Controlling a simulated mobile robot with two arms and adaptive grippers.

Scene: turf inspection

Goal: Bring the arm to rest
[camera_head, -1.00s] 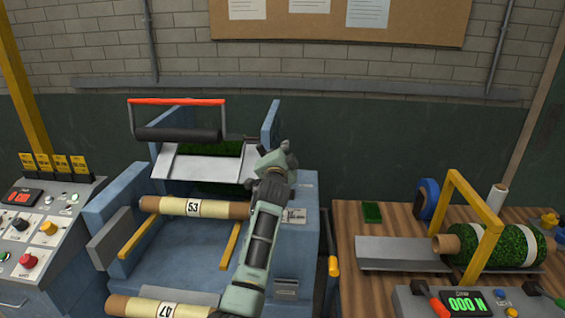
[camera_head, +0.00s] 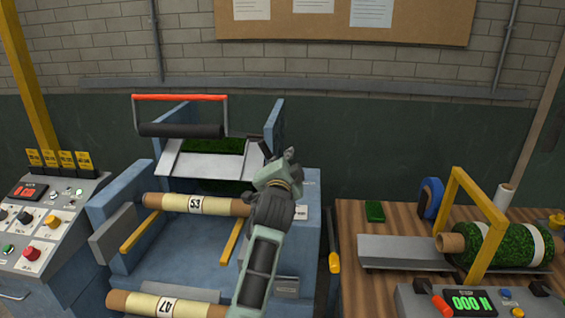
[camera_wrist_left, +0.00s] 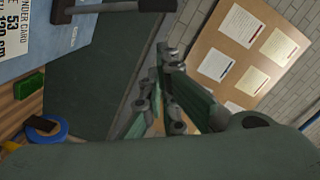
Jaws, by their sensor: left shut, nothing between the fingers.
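My left arm reaches up from the bottom middle of the head view. Its gripper (camera_head: 277,160) is in front of the right side of the blue machine (camera_head: 307,240). The gripper is shut and empty. In the left wrist view the closed fingers (camera_wrist_left: 160,85) show against the dark green wall and the notice board. My right gripper is not in view.
A control panel (camera_head: 40,225) stands left. A wooden table (camera_head: 365,290) at right bears a turf roll (camera_head: 495,247) and a blue tape ring (camera_head: 431,198).

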